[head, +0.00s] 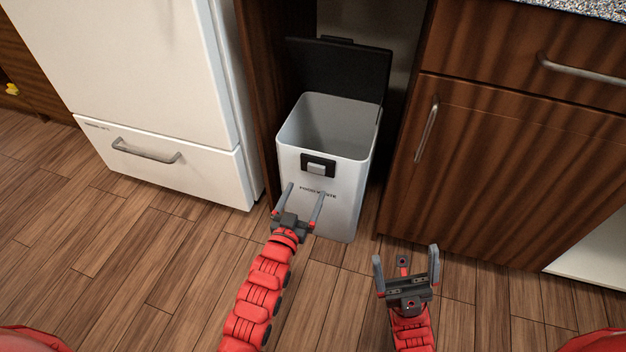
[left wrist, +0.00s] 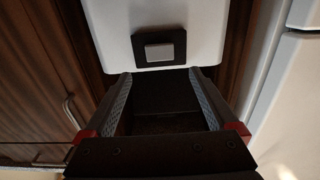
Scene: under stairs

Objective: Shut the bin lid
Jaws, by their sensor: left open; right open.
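A light grey bin (head: 334,214) stands upright in the recess between the fridge and the wooden cabinet. Its black lid (head: 345,70) is raised, hinged at the back edge, and the inside of the bin shows. A dark latch with a grey button (head: 318,167) is on the bin's upper front; in the left wrist view the latch (left wrist: 159,48) is ahead, beyond the fingers. My left gripper (head: 305,190) is open and empty in front of the bin, below the latch. My right gripper (head: 406,262) is open and empty, lower right of the bin, over the floor.
A white fridge (head: 150,70) with a handled lower drawer (head: 150,152) stands on the left. A wooden cabinet (head: 500,180) with metal handles stands on the right. The dark recess walls are close to both sides of the bin. The wood floor (head: 130,260) in front is clear.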

